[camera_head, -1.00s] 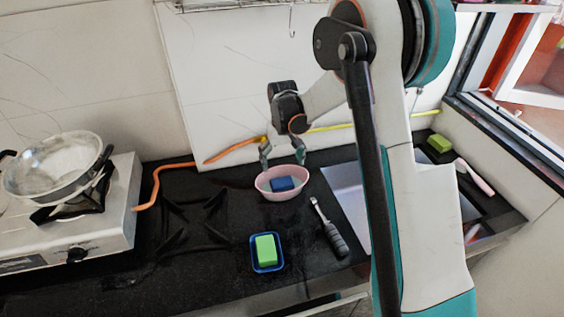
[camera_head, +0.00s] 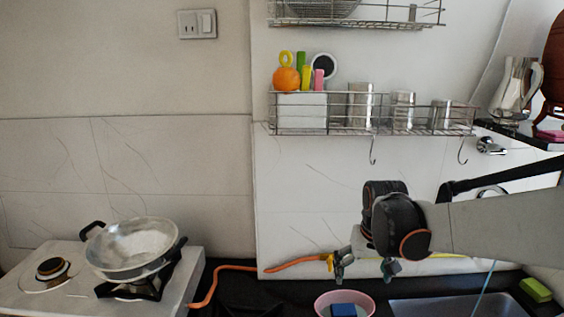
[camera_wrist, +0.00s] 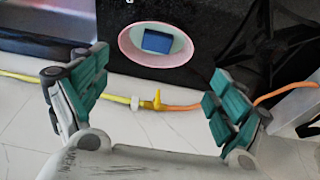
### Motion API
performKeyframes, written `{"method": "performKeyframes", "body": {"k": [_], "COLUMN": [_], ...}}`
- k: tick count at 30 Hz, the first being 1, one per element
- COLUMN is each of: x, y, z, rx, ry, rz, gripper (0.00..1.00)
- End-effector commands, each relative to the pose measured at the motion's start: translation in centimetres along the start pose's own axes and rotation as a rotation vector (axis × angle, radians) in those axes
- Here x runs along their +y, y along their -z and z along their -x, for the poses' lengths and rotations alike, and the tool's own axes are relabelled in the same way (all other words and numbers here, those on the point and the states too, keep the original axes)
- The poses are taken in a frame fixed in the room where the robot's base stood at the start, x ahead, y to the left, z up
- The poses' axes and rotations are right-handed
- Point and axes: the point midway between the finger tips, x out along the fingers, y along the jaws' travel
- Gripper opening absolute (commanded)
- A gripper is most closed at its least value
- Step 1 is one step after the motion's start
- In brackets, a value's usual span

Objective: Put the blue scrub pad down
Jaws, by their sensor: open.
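The blue scrub pad (camera_head: 343,310) lies inside a pink bowl (camera_head: 321,301) on the dark counter, at the bottom of the head view. In the wrist view the pad (camera_wrist: 157,41) rests in the same bowl (camera_wrist: 126,44). My gripper (camera_head: 364,270) is open and empty, above and behind the bowl, near the wall. In the wrist view its two fingers (camera_wrist: 152,102) are wide apart, and the bowl is clear of both.
A sink (camera_head: 455,307) is right of the bowl, with a green sponge (camera_head: 536,290) beyond it. A pan (camera_head: 133,247) stands on the stove (camera_head: 62,288) at left. An orange hose (camera_head: 236,268) runs along the wall. A wire rack (camera_head: 350,128) hangs above my gripper.

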Motion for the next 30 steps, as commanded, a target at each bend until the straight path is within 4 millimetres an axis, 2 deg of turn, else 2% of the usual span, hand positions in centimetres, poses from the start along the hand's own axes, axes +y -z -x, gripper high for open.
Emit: {"method": "performKeyframes", "body": {"k": [1,6,15,24,30], "x": [0.0,0.0,0.0,0.0,0.0], "y": [-1.1,-4.4,-10.4,-16.6,-19.2], "z": [1.2,4.4,8.0,9.2,8.9], "rx": [0.018,0.086,0.204,0.320,0.375], "ry": [0.000,0.000,0.001,0.001,0.001], "rz": [0.000,0.000,0.000,0.000,0.000], "gripper": [0.89,0.89,0.89,0.89,0.89]}}
